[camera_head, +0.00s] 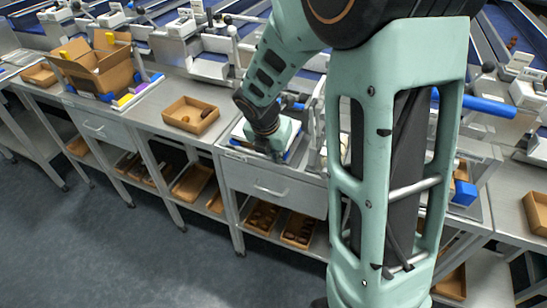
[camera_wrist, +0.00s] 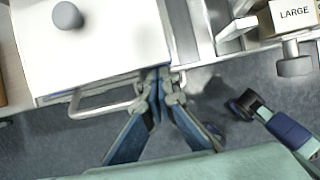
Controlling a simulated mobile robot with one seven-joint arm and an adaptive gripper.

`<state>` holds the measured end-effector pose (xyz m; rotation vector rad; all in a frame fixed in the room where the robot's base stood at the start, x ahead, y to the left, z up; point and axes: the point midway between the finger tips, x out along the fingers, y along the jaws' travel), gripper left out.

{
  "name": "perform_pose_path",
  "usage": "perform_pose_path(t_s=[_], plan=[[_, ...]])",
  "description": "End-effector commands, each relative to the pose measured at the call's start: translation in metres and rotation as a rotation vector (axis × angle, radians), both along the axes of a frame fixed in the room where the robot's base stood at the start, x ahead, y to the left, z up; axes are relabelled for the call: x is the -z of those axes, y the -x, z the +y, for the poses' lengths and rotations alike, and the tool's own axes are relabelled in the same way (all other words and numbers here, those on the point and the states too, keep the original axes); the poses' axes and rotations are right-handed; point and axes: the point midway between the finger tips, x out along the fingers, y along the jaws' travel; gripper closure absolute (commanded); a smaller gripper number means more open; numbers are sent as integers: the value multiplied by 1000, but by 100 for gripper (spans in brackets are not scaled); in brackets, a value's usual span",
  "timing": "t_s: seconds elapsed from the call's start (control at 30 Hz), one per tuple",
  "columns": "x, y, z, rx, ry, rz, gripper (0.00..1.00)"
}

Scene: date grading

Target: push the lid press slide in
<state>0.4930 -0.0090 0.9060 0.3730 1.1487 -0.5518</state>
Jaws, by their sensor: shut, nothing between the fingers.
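A white flat-topped unit with a grey round knob (camera_wrist: 67,15) fills the upper left of the wrist view. I take its white plate (camera_wrist: 110,40) to be part of the lid press, but cannot tell for sure which part is the slide. My gripper (camera_wrist: 164,76) is shut and empty, its fingertips at the right front corner of the white unit. I cannot tell whether they touch it. In the head view my gripper (camera_head: 280,152) points down at the bench's front edge, and my arm hides much of the press.
A drawer (camera_head: 272,188) with a bar handle (camera_wrist: 95,108) is below the bench edge. A box labelled LARGE (camera_wrist: 293,15) is at the upper right of the wrist view. An open cardboard tray (camera_head: 190,114) lies on the bench to the left. The floor in front is clear.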

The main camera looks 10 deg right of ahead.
Motion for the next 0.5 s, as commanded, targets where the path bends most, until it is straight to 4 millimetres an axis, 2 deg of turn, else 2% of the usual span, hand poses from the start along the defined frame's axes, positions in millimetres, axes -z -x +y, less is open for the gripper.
perform_pose_path(t_s=[0.1, 0.5], plan=[[-6, -20, -16, 4, 0, 1, 100], [-6, -87, -65, 3, 0, -1, 100]])
